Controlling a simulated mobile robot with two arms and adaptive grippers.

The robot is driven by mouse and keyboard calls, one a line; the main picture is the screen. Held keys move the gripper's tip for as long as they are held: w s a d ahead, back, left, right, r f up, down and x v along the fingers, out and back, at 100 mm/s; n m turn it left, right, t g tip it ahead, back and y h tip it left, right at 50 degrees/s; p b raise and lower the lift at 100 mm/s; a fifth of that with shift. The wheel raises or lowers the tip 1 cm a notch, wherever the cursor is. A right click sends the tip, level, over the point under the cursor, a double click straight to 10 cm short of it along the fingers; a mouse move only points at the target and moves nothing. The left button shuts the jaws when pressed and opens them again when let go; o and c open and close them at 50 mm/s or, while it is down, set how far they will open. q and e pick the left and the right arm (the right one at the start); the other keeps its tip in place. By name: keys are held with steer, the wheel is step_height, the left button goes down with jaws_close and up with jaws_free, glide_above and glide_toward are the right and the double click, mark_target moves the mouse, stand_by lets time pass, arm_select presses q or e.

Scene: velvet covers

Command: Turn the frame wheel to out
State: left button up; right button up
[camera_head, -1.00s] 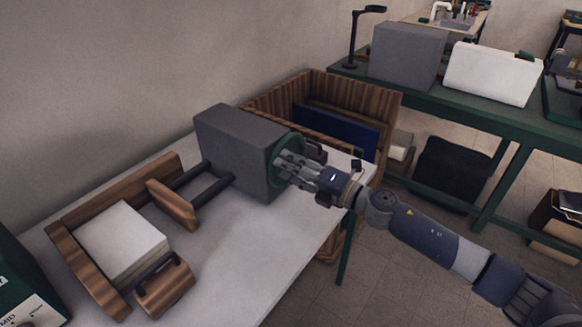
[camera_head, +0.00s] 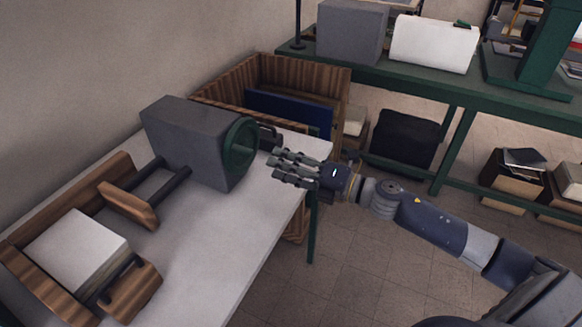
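The frame wheel (camera_head: 241,150) is a dark green round wheel on the right end face of a grey box (camera_head: 183,140) on the white table. A dark handle-like part (camera_head: 268,134) shows just right of the wheel. Two dark rods (camera_head: 160,187) run from the box's left side to a wooden block (camera_head: 128,206). My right gripper (camera_head: 277,168) is to the right of the wheel, with a gap between them. Its fingers are spread apart and hold nothing. My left gripper is out of view. No position marking on the wheel is readable.
A wooden frame holds a white block (camera_head: 78,251) at the table's (camera_head: 215,250) near left. A wooden crate (camera_head: 335,110) with a blue panel stands behind the wheel. A green bench (camera_head: 440,88) is at the back right. Open floor lies right of the table.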

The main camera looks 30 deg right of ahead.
steer(key=shift+v, duration=0.85)
